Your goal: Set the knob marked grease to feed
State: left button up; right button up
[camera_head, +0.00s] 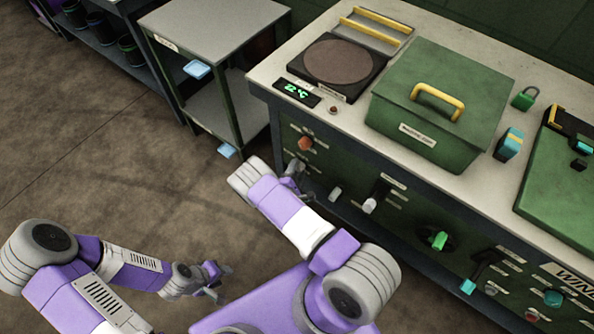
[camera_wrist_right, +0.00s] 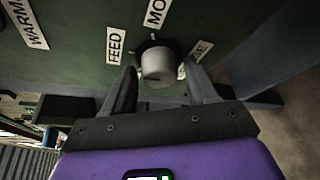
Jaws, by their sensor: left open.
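A light grey round knob (camera_wrist_right: 158,66) sits on a dark green panel in the right wrist view. In the head view my right gripper (camera_head: 295,178) is at the cabinet front's left end. My left gripper (camera_head: 217,282) is open and empty above the floor.
The cabinet front carries an orange-red knob (camera_head: 305,143), a white-tipped lever (camera_head: 371,203), a green knob (camera_head: 439,240) and other controls. On top stand a green lidded box (camera_head: 440,95) and a round plate (camera_head: 345,61). A side table (camera_head: 215,30) stands left; the floor is clear.

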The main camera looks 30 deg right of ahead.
jog(key=shift+o, duration=0.6)
jog(key=p+v, duration=0.2)
jog(key=v, duration=0.5)
jog(key=shift+s+a, duration=0.2)
jog(key=shift+r, duration=0.1)
